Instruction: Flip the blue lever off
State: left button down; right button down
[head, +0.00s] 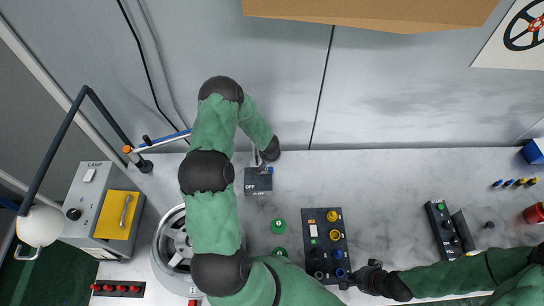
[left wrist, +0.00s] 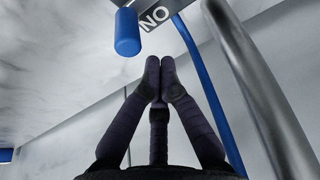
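A small dark lever box (head: 256,184) with an OFF label stands near the back of the bench. Its blue lever (head: 270,170) shows as a small blue piece at the box's upper right. In the left wrist view the blue lever (left wrist: 127,32) is a rounded blue handle beside a label that reads NO, apparently ON upside down. My left gripper (left wrist: 160,65) has its fingertips together with nothing between them, to the right of and below the handle, apart from it in the picture. My right gripper (head: 348,281) is by the button panel; its finger opening is unclear.
A dark button panel (head: 327,246) stands right of the lever box, and green round buttons (head: 279,226) lie below it. A wheel (head: 173,243) is partly hidden behind my left arm. A lamp (head: 39,227) stands at left. A cardboard box (head: 370,14) overhangs the top.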

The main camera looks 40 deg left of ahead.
pick_arm(q)
jog(key=shift+s+d, duration=0.35)
jog(key=shift+s, duration=0.3)
